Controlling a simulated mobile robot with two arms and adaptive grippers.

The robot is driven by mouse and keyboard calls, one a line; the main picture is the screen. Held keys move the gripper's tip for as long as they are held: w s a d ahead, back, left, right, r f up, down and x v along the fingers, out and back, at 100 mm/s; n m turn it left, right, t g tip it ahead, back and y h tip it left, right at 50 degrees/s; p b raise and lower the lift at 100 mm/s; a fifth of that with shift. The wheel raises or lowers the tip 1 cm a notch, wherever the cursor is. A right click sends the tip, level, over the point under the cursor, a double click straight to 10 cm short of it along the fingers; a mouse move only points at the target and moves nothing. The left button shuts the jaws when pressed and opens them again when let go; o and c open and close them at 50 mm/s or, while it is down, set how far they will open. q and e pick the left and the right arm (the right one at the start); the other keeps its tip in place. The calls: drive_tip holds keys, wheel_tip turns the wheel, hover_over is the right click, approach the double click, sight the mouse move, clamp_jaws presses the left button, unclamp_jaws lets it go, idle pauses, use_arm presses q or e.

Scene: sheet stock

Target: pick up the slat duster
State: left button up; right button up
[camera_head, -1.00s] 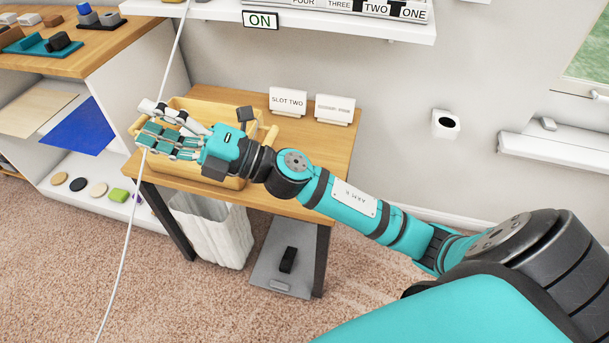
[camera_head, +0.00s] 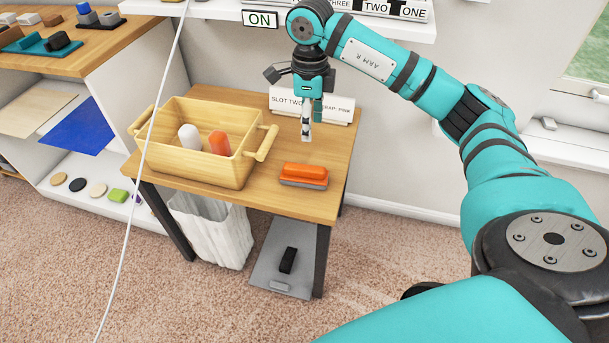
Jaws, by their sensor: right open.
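An orange block with a grey underside (camera_head: 304,173), possibly the slat duster, lies on the right part of the small wooden table (camera_head: 310,207). My right gripper (camera_head: 306,135) points down above the table, just behind and above this block, apart from it. It is open with nothing visible in it; its fingers are seen nearly edge-on. A wooden tub (camera_head: 205,172) left of the block holds a white rounded piece (camera_head: 190,137) and an orange piece (camera_head: 220,143), their lower parts hidden. My left gripper is not in view.
Two label cards stand at the table's back, one reading SLOT TWO (camera_head: 285,101), partly behind my gripper. A white shelf (camera_head: 215,10) runs above. A white cable (camera_head: 145,150) hangs in front of the tub's left side. The table's front right is clear.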

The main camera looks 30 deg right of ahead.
drive_tip(key=b, duration=0.1)
hover_over(305, 167)
drive_tip(key=f, duration=0.8)
drive_tip(key=shift+s+d+f, duration=0.25)
drive_tip(key=shift+d+f, duration=0.05)
drive_tip(key=f, duration=0.3)
drive_tip(key=f+b, duration=0.1)
drive_tip(key=f, duration=0.1)
drive_tip(key=shift+w+a+f, duration=0.2)
drive_tip(key=shift+w+a, duration=0.1)
drive_tip(key=shift+a, duration=0.05)
drive_tip(key=shift+f, duration=0.3)
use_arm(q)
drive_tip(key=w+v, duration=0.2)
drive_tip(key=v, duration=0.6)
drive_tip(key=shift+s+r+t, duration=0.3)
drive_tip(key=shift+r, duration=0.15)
use_arm(e)
clamp_jaws()
